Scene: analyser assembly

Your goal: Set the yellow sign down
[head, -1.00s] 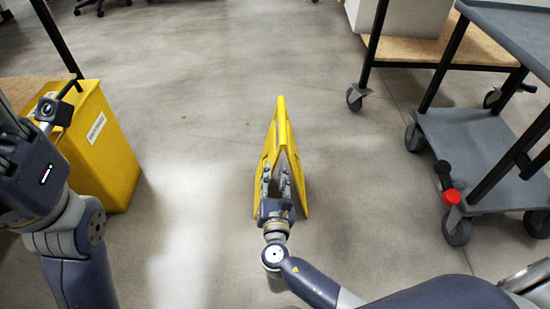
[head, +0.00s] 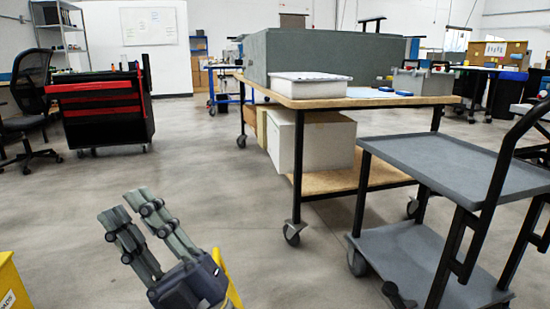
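Only a narrow yellow strip of the sign (head: 229,279) shows, at the bottom edge of the head view. It is just right of my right gripper's base and partly behind it; the rest of it is hidden or out of the picture. My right gripper (head: 125,206) is at the bottom left of centre, its fingers pointing up and to the left. The fingers are apart with nothing between them. Whether the gripper still touches the sign cannot be seen. My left gripper is out of view.
A yellow bin (head: 11,284) is cut off at the lower left. A grey cart (head: 435,160) stands at the right, in front of a workbench (head: 345,101) with a grey box. A black and red cart (head: 103,109) and an office chair (head: 30,95) are farther left. The middle floor is clear.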

